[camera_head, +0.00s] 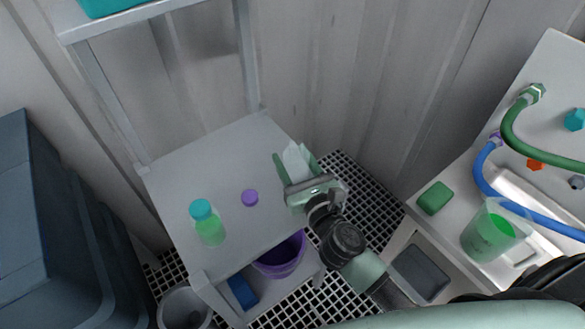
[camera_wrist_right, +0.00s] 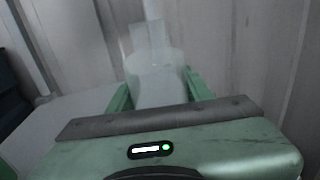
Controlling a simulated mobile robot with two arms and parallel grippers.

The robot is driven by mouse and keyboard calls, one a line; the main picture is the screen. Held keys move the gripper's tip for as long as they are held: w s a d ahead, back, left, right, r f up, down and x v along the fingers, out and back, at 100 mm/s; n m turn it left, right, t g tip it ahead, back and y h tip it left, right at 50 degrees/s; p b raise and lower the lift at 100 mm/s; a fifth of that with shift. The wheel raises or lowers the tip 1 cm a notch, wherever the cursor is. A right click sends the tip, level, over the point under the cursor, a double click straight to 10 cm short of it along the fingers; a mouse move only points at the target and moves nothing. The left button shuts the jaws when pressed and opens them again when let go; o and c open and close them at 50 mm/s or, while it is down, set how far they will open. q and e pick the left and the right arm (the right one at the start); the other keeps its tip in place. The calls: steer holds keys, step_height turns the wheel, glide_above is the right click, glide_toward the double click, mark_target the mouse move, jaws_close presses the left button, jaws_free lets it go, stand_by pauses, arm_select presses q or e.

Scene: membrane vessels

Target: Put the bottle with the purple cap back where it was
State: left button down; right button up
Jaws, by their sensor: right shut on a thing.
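My right gripper (camera_head: 295,174) is shut around a clear, whitish bottle (camera_head: 297,155) at the right edge of the grey shelf top (camera_head: 185,165). The bottle also shows between the green fingers in the right wrist view (camera_wrist_right: 157,78), roughly upright, with a narrower top. I see no purple cap on it. A small purple cap (camera_head: 250,197) lies on the shelf top, left of the gripper. I cannot tell whether the held bottle touches the shelf top. My left gripper is not in view.
A bottle with a teal cap and green contents (camera_head: 208,224) stands at the shelf's front left. A purple bucket (camera_head: 281,256) and a blue object (camera_head: 242,291) are below. At right, a white bench holds a green block (camera_head: 435,198) and a beaker of green liquid (camera_head: 492,233).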

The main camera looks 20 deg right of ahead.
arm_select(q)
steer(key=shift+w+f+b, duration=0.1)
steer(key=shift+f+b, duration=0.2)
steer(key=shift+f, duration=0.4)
arm_select(e)
steer(key=shift+f, duration=1.1)
steer(key=shift+f, duration=0.25)
steer(key=o, duration=1.5)
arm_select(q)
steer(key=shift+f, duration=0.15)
arm_select(e)
steer(key=shift+o, duration=0.2)
steer(key=shift+r, duration=0.1)
